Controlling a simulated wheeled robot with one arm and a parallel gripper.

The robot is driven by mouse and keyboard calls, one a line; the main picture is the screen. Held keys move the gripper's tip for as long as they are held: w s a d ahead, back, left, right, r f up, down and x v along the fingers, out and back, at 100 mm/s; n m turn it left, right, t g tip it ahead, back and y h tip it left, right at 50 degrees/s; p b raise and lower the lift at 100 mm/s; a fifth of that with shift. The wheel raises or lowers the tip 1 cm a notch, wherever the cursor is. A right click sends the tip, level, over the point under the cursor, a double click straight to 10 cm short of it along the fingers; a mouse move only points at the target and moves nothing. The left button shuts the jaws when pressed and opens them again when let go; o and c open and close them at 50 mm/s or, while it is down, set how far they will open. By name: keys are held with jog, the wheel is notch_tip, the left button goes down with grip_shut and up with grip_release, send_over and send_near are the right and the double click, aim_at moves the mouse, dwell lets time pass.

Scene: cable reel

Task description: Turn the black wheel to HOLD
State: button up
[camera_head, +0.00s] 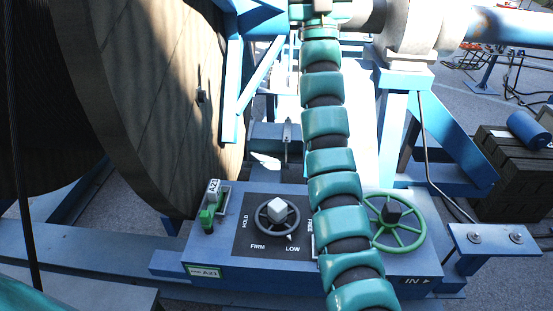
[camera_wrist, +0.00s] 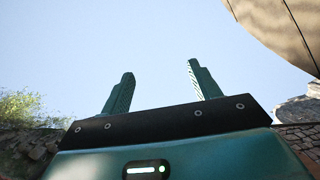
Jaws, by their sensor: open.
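The black wheel (camera_head: 277,212) sits on a dark dial plate on top of the blue control box (camera_head: 345,262). It has a pale, blocky hub. The plate reads HOLD at the left, FIRM at lower left, LOW at lower right and FREE at the right, beside my arm. A small white pointer at the wheel's rim is towards LOW. My gripper (camera_wrist: 160,70) is open and empty in the wrist view, its two teal fingers spread against the sky. The gripper does not clearly show in the head view, and the wheel is not in the wrist view.
A green wheel (camera_head: 420,229) with a dark hub stands right of my teal segmented arm, partly hidden. A green switch (camera_head: 207,217) by an A21 tag is left of the dial. A huge wooden reel (camera_head: 150,90) fills the left. Blue beams surround the box.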

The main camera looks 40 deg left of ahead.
jog(key=w+a+r+n+g+h, duration=0.1)
jog(key=w+a+r+g+h, duration=0.2)
jog(key=a, duration=0.6)
jog(key=w+a+f+n+g+h+p, duration=0.1)
jog(key=w+a+f+n+g+h, duration=0.15)
jog(key=a+f+g, duration=0.55)
jog(key=n+g+h, duration=0.2)
jog(key=g+h, duration=1)
jog(key=h, duration=0.4)
send_near(277, 203)
notch_tip(277, 203, down, 3)
jog(key=b, duration=0.7)
jog(key=shift+d+f+b, duration=0.1)
jog(key=shift+d+b, duration=0.05)
jog(key=shift+b, duration=0.25)
jog(key=shift+n, duration=0.25)
jog(key=shift+s+f+p, duration=0.1)
jog(key=shift+f+p, duration=1.55)
jog(key=shift+f, duration=2.4)
